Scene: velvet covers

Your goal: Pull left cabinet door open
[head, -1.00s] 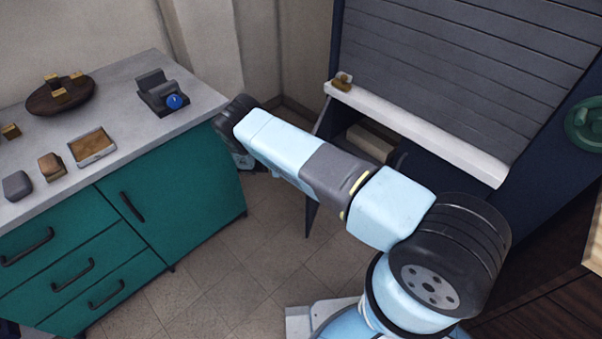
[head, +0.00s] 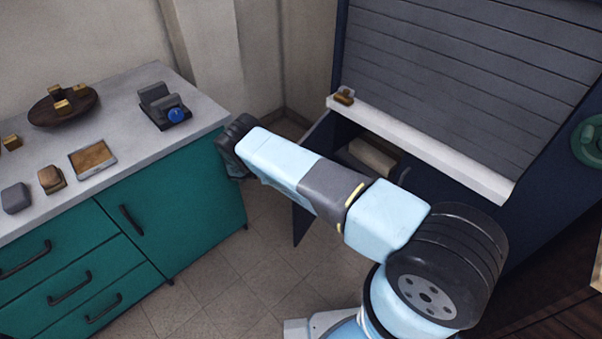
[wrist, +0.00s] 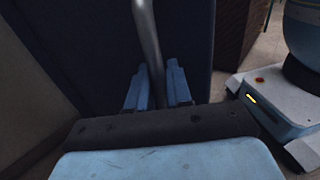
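The left cabinet door is a dark navy panel (head: 302,222) under the white ledge of the blue cabinet (head: 430,200). It stands partly open, swung out to the left, and my arm covers part of it. In the wrist view the door (wrist: 85,45) fills the upper left and middle. Its grey bar handle (wrist: 148,35) runs down between the two blue fingers of my gripper (wrist: 157,88). The fingers look closed around the handle. In the head view the fingers and handle are hidden behind my arm's end.
A green counter (head: 185,200) with drawers stands to the left, with a wooden plate (head: 45,108) and small items on top. Tiled floor (head: 230,290) is clear between counter and cabinet. A pale box (head: 372,157) sits inside the opening. A grey shutter (head: 460,70) is above.

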